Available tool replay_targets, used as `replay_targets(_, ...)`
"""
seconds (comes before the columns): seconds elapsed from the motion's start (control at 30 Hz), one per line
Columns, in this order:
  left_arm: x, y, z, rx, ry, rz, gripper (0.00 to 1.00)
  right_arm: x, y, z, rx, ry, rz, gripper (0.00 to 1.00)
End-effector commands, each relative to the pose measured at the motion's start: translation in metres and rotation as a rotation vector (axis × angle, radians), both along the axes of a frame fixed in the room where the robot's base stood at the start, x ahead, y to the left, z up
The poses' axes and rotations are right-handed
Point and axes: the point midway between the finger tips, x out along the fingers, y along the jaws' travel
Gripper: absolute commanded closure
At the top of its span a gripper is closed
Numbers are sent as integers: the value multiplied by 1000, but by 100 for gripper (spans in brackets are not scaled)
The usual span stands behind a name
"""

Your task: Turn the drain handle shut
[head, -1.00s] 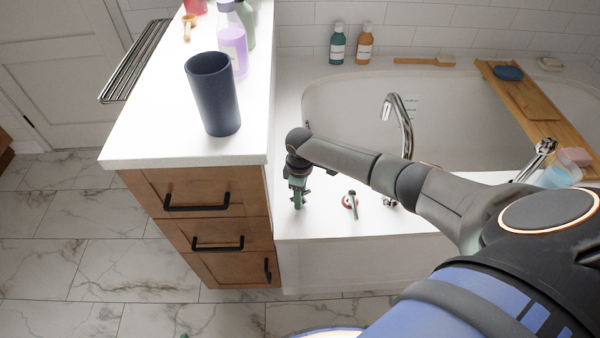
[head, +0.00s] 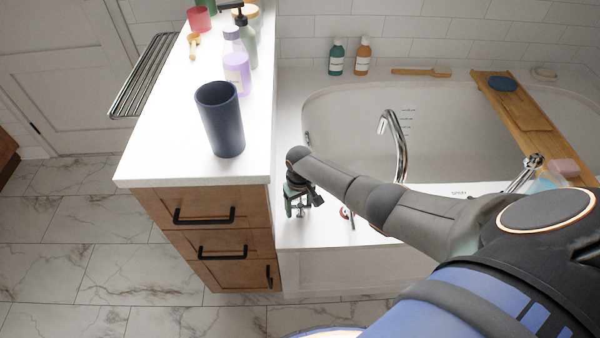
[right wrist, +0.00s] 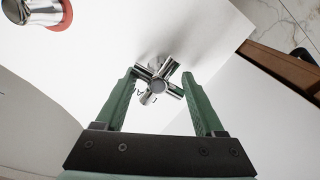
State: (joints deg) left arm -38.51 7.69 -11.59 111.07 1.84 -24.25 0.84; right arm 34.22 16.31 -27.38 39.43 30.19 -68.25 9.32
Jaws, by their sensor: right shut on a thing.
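The drain handle (right wrist: 158,86) is a chrome cross-shaped knob on the white tub deck. In the right wrist view it sits between the two green fingers of my right gripper (right wrist: 159,76), which is shut on it. Part of a printed label shows beside it, partly hidden by the handle and a finger. In the head view my right gripper (head: 298,208) points down at the deck beside the wooden cabinet, and it mostly hides the handle. My left gripper is not in view.
A second chrome handle with a red ring (head: 345,212) stands just right of the gripper, partly behind my arm. The curved faucet (head: 400,140) rises behind my arm. The cabinet (head: 230,215) is close on the left, with a dark blue cup (head: 221,120) on top.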

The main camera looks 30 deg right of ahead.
Motion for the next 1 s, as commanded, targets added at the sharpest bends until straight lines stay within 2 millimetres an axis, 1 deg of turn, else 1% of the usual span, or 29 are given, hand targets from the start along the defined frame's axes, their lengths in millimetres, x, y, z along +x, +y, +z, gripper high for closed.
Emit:
replay_targets(0.03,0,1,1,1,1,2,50,-6,-3,-2,-1,17,-33,84)
replay_targets(0.3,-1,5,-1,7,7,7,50,-8,-4,-4,-6,23,-83,83)
replay_targets(0.7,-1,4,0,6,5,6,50,-9,-5,-4,-9,24,-88,83)
replay_targets(0.73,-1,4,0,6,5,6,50,-9,-6,-4,-10,25,-88,24)
replay_targets(0.93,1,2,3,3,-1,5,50,-7,-5,-4,-9,19,-83,2)
replay_targets(1.0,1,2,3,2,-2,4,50,-6,-4,-3,-8,16,-82,0)
